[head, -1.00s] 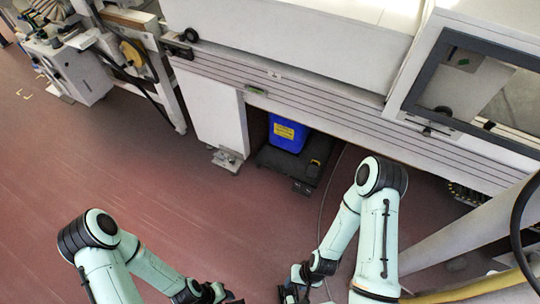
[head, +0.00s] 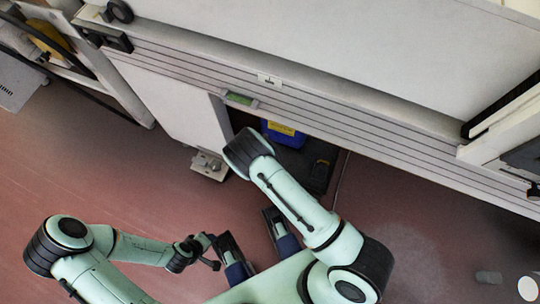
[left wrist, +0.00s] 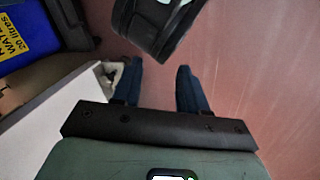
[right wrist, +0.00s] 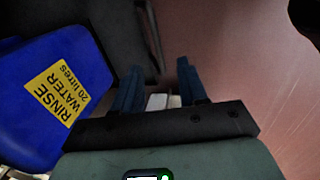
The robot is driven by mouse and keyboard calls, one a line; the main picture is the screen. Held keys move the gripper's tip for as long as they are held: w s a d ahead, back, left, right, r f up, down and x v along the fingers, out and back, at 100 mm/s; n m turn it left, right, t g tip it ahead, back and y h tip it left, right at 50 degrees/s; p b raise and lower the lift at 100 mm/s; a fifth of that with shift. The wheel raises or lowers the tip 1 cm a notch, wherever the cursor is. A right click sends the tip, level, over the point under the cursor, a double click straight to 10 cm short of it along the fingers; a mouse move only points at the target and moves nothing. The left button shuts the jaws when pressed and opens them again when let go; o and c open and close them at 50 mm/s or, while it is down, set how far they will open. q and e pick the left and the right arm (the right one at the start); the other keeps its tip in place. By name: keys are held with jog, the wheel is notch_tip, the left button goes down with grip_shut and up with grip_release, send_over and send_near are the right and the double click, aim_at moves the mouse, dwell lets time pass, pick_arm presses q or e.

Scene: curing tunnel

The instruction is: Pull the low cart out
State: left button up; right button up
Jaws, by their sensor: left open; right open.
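The low cart (head: 321,166) is a dark, flat platform in the opening under the machine. A blue jug (head: 285,134) stands on it, and my right arm covers part of both in the head view. The jug, with a yellow rinse water label, is large at the left of the right wrist view (right wrist: 45,120). My right gripper (right wrist: 159,65) is open and empty, with floor and a dark edge beyond its fingers. My left gripper (left wrist: 160,66) is open and empty over the red floor, near the white cabinet in its view. I cannot see either gripper touching the cart.
A white cabinet panel (head: 165,100) with a metal foot (head: 208,165) borders the opening on the left. The machine's long ribbed front (head: 350,120) runs above it. A thin line or cable (head: 341,175) lies right of the cart.

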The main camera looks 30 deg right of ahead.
jog(key=f+b, duration=0.1)
jog(key=f, duration=0.3)
jog(key=w+d+f+b, duration=0.1)
jog(key=f+b, duration=0.1)
jog(key=f, duration=0.2)
jog(key=w+d+f+b, duration=0.1)
jog(key=f, duration=0.3)
jog(key=shift+w, duration=0.1)
jog(key=shift+w+f+b, duration=0.15)
jog(key=shift+f+b, duration=0.15)
jog(key=shift+f, duration=0.15)
pick_arm(q)
notch_tip(320, 180, down, 6)
jog(key=w+a+y, duration=0.1)
jog(key=w+a, duration=0.1)
jog(key=a, duration=0.1)
jog(key=shift+w+f+n, duration=0.2)
jog(key=shift+n, duration=0.1)
pick_arm(e)
grip_shut()
